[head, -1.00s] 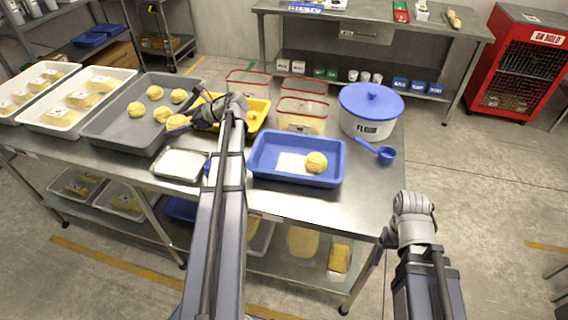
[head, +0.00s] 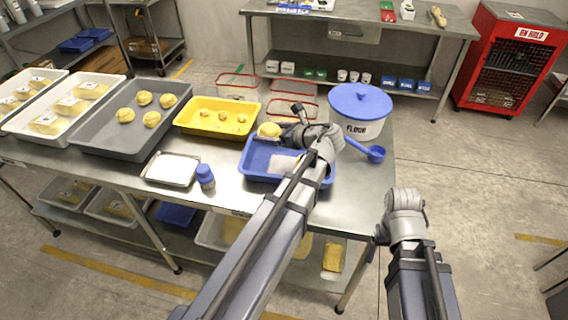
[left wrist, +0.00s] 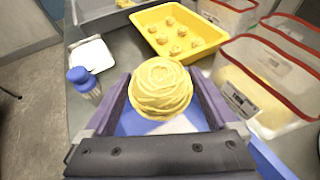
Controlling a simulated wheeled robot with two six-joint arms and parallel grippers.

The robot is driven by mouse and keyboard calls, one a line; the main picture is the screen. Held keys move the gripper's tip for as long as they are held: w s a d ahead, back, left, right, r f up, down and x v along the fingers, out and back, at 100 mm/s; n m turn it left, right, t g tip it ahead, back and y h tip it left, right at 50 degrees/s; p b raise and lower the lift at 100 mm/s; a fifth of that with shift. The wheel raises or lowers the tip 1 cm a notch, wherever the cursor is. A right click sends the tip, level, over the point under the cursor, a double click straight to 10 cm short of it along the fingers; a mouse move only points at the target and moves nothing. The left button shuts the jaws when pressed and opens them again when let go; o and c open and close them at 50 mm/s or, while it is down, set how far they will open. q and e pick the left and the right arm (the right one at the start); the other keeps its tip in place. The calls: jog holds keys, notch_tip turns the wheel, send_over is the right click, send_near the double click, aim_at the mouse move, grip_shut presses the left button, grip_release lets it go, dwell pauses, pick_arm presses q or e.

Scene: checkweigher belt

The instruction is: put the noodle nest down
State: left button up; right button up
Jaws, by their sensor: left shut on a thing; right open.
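My left gripper (head: 282,131) is shut on a pale yellow noodle nest (head: 269,130), held over the back left part of the blue tray (head: 247,172). The left wrist view shows the nest (left wrist: 160,88) between the two fingers, with the blue tray (left wrist: 132,124) and a white sheet (left wrist: 178,126) below. My left arm covers the tray's right part, so the nest seen there earlier is hidden. My right gripper (head: 381,234) is open, small and dark beside the table's front right corner, away from the nests.
A grey tray (head: 92,132) with several nests and a yellow tray (head: 190,126) with small pieces stand to the left. A blue-capped shaker (head: 205,177) and a metal tray (head: 172,169) are near the front. A flour tub (head: 361,112) and blue scoop (head: 375,153) stand right.

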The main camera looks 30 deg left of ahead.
aim_at(271, 164)
pick_arm(q)
jog(key=shift+f+b, duration=4.75)
jog(key=shift+f, duration=0.2)
jog(key=shift+f+b, duration=0.45)
jog(key=shift+b, duration=0.05)
jog(key=shift+f, duration=0.15)
jog(key=o, duration=1.1)
